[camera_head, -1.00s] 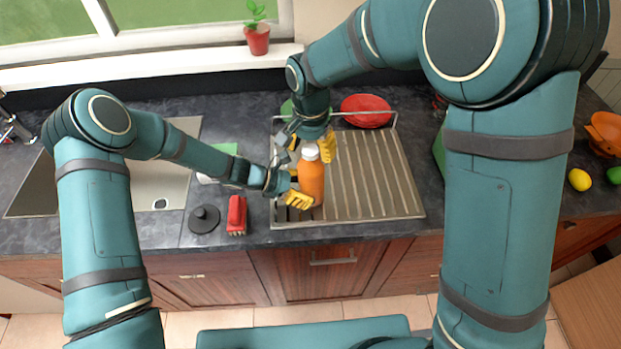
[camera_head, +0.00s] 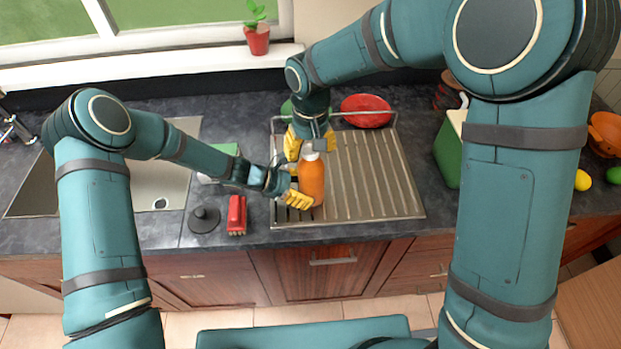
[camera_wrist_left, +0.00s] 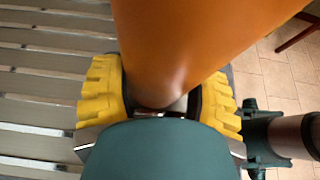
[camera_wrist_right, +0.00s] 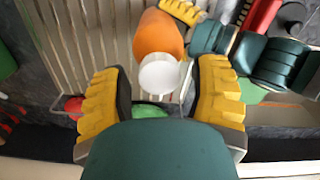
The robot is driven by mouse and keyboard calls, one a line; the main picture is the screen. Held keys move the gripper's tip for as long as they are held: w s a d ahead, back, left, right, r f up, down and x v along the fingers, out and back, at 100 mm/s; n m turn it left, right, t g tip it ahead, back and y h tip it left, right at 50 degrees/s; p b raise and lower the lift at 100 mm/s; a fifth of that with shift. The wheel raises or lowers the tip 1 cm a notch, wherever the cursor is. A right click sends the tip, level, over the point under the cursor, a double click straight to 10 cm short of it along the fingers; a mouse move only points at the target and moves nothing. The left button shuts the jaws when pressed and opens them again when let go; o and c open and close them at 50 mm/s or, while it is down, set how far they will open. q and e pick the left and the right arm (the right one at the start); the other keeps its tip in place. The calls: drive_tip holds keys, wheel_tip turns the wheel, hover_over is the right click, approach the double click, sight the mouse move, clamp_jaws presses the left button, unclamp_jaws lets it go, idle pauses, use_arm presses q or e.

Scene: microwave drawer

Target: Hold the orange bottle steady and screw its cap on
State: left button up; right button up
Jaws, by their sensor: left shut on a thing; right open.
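The orange bottle (camera_head: 312,184) stands upright on the ribbed drainboard. It also shows in the left wrist view (camera_wrist_left: 190,40) and the right wrist view (camera_wrist_right: 157,36). My left gripper (camera_head: 299,194) is shut on the lower part of the bottle from the left side. The white cap (camera_wrist_right: 158,77) sits at the bottle's top; whether it is fully seated cannot be told. My right gripper (camera_wrist_right: 163,74) points down over the bottle, open, with one yellow finger on each side of the cap and gaps between.
The metal drainboard (camera_head: 375,185) is clear right of the bottle. A red bowl (camera_head: 366,110) lies behind, a red brush (camera_head: 237,214) and dark lid (camera_head: 204,219) to the left. A green container (camera_head: 447,150) stands right of the drainboard, beside my right arm.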

clamp_jaws()
